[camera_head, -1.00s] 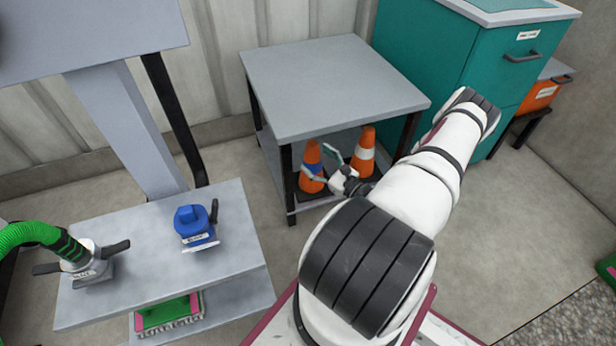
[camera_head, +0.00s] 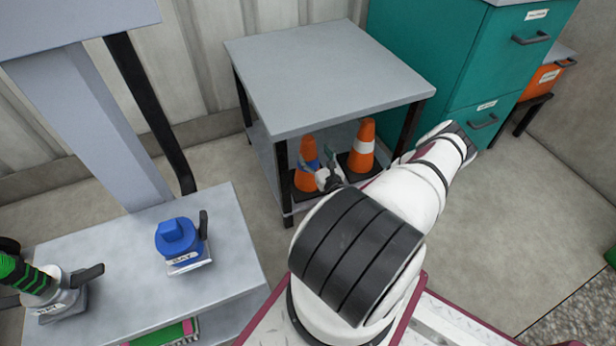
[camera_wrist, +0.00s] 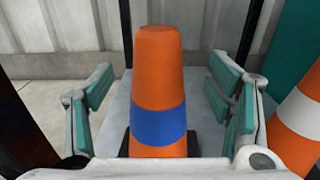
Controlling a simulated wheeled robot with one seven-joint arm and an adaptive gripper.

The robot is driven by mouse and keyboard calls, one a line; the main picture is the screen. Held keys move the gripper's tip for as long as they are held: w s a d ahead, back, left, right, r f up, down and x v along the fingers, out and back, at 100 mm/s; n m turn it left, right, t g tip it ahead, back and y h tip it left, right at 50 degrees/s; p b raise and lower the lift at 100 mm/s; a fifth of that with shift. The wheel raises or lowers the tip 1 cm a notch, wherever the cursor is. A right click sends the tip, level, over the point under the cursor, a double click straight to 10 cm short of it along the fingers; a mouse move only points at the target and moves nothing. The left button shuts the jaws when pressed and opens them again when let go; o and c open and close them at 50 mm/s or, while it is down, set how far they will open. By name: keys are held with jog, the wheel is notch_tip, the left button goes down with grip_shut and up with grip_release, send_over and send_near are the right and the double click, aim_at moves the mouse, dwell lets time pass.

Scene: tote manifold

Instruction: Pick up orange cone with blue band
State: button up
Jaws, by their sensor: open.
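The orange cone with the blue band (camera_wrist: 158,75) stands upright in the middle of the wrist view, between the two open fingers of my gripper (camera_wrist: 158,100). There is a visible gap on each side of it. In the head view the cone (camera_head: 306,152) stands on the lower shelf of the grey table, partly covered by my gripper (camera_head: 318,170). An orange cone with a white band (camera_head: 363,147) stands to its right; it also shows at the right edge of the wrist view (camera_wrist: 296,125).
The grey tabletop (camera_head: 330,75) overhangs the shelf, with dark legs (camera_head: 282,175) at its corners. A teal cabinet (camera_head: 470,60) is to the right. A low grey bench (camera_head: 225,250) with a blue-topped valve (camera_head: 180,240) stands at the left.

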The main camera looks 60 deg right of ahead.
aim_at(311, 150)
jog(key=b+x, duration=0.2)
jog(key=x, duration=0.2)
jog(key=shift+w+b, duration=0.3)
jog(key=shift+w+d+r, duration=0.15)
jog(key=shift+w+d, duration=0.15)
jog(key=shift+w, duration=0.1)
grip_shut()
